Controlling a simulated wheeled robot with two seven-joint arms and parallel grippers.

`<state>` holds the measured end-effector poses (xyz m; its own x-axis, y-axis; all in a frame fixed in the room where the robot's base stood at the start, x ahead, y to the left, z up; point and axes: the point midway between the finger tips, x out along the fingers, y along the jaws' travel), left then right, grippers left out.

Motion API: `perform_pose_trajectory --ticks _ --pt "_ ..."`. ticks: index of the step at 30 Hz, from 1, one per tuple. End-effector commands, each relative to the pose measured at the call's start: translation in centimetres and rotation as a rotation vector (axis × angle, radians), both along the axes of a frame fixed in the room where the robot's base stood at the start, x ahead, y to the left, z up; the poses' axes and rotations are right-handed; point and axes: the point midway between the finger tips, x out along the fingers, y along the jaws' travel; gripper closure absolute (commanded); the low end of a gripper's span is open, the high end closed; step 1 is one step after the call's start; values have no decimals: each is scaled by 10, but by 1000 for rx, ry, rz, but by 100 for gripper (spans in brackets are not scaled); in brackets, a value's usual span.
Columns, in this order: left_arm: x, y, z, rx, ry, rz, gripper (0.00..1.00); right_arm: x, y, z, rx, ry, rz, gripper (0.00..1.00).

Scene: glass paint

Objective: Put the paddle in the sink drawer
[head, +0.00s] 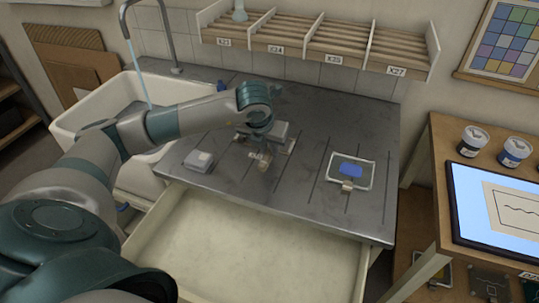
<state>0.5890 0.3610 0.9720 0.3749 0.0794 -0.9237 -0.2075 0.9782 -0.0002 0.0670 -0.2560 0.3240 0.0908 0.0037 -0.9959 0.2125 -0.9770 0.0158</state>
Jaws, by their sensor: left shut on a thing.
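My left gripper (264,150) is over the middle of the grey metal counter, shut on a small pale-brown piece that I take to be the paddle (263,163). The gripper hides most of it, and I cannot tell whether it touches the counter. The sink drawer (250,248) is pulled out below the counter's front edge. Its pale inside looks empty where it shows. The drawer lies nearer to me than the gripper. My right gripper is not in view.
A white sink (82,122) with a running tap stands at the left. A grey block (199,161) lies on the counter's left. A tray (336,178) with a blue piece (350,170) lies at the right. A wooden bench (438,205) stands at the far right.

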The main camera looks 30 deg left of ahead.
Motion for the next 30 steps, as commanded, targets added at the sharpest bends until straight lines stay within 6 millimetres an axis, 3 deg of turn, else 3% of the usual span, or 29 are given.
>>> perform_pose_trajectory --ticks 9,24,25,27,30 --pt "-1 0 -29 0 2 0 100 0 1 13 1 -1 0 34" --pt "0 0 -36 0 0 0 100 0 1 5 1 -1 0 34" --pt "0 0 -34 0 1 0 79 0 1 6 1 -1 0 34" --pt "0 0 -34 0 1 0 65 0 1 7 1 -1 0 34" --pt "-1 0 -34 0 1 0 65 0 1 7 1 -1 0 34"
